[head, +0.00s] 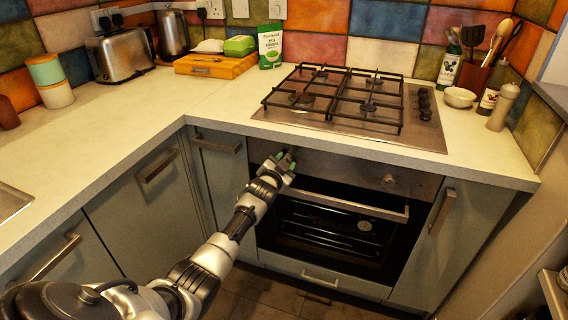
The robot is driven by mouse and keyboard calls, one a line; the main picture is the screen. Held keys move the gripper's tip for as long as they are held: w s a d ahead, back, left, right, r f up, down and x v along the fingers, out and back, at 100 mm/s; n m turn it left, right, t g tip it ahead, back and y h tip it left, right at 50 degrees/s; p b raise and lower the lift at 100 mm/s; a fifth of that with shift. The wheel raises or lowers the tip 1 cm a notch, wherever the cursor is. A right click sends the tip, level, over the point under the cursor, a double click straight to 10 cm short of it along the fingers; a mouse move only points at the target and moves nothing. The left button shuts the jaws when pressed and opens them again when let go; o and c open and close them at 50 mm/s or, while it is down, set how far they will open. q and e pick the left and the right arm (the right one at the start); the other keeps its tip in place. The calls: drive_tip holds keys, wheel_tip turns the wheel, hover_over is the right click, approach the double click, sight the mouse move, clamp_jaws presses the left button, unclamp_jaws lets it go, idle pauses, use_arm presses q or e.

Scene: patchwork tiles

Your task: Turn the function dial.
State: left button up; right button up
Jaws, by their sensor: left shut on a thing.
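My left gripper (286,159) reaches in from the lower left and is at the left end of the oven's control panel (335,168). I cannot tell which way the dial points. Another round knob (388,181) sits on the right part of the same panel, apart from the gripper. My right gripper is not in view.
The oven door (330,235) below is closed, and its long handle (345,205) sticks out near my arm. The worktop edge and gas hob (345,100) are just above the panel. Cabinet handles (157,165) stick out on the left.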

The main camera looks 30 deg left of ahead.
use_arm(q)
drive_tip(key=shift+f, duration=0.1)
drive_tip(key=o, duration=0.9)
drive_tip(key=p+v, duration=0.1)
drive_tip(key=v, duration=0.9)
drive_tip(key=shift+s+p, duration=0.3)
drive_tip(key=shift+s, duration=0.1)
